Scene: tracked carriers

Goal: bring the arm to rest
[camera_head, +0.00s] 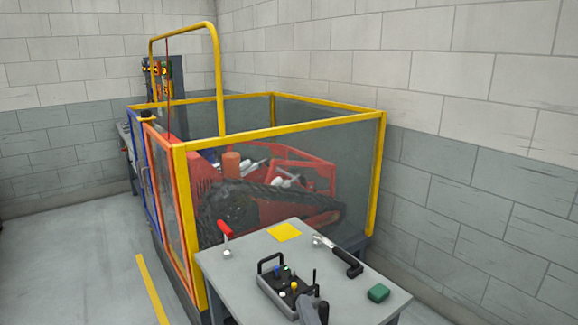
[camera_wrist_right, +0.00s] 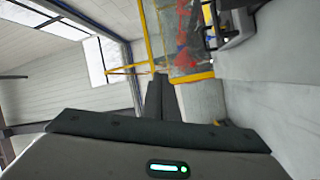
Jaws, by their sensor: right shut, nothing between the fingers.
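My right gripper (camera_head: 316,310) shows at the bottom edge of the head view, in front of the remote-control box on the grey table. In the right wrist view my right gripper (camera_wrist_right: 161,84) has its dark fingers together, with nothing between them. Most of the right arm is out of the head view. I cannot make out my left gripper in either view.
The grey table (camera_head: 252,262) bears a control box (camera_head: 276,285), a red-handled lever (camera_head: 225,232), a yellow square (camera_head: 284,232), a black-handled tool (camera_head: 340,258) and a green block (camera_head: 378,293). Behind it, a yellow-framed enclosure (camera_head: 300,130) holds a red tracked machine (camera_head: 325,170). Open floor (camera_head: 70,260) lies left.

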